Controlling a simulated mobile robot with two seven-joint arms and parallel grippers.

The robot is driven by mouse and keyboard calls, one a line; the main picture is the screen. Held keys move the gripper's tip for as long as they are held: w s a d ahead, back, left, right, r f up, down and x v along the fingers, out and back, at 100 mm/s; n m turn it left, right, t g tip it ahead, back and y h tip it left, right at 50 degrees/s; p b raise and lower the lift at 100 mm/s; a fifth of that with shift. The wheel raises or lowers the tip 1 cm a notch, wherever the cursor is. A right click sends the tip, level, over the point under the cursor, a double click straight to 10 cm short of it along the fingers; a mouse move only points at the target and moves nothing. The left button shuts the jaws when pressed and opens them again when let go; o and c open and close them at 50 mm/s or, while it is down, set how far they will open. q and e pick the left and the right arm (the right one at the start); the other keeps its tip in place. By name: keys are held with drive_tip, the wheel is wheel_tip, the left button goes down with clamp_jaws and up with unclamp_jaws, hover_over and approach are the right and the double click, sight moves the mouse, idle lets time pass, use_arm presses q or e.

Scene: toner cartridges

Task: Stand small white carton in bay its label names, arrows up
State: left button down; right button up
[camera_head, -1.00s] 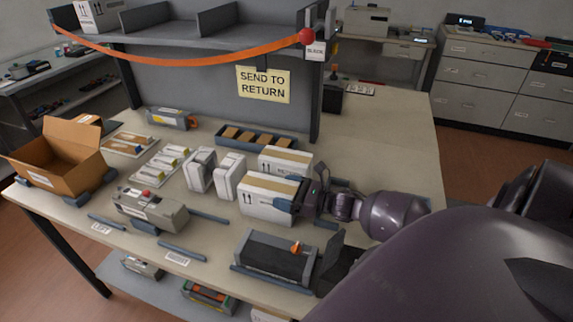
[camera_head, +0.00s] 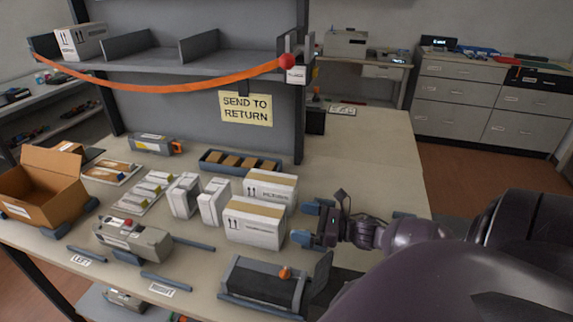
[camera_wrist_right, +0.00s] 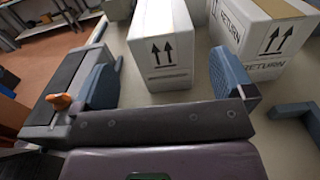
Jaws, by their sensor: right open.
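A white carton (camera_head: 255,222) with a tan tape strip on top stands on the table, its printed arrows pointing up. A second similar white carton (camera_head: 270,188) stands just behind it; the right wrist view shows RETURN and upward arrows on it (camera_wrist_right: 262,42). My right gripper (camera_head: 310,223) is open and empty, just to the right of the front carton. In the right wrist view this carton (camera_wrist_right: 162,45) stands ahead of the spread fingers (camera_wrist_right: 167,82), apart from them. Which bay the front carton's label names cannot be read. My left gripper is not in view.
A yellow SEND TO RETURN sign (camera_head: 246,108) hangs under a divided shelf (camera_head: 150,60) with an orange strap (camera_head: 160,87) across it. Two narrow white packs (camera_head: 214,201) stand left of the cartons. A dark device with an orange knob (camera_head: 262,283) sits in front.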

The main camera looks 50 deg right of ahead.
drive_tip(key=shift+v, duration=1.7)
drive_tip(key=shift+w+r, duration=0.1)
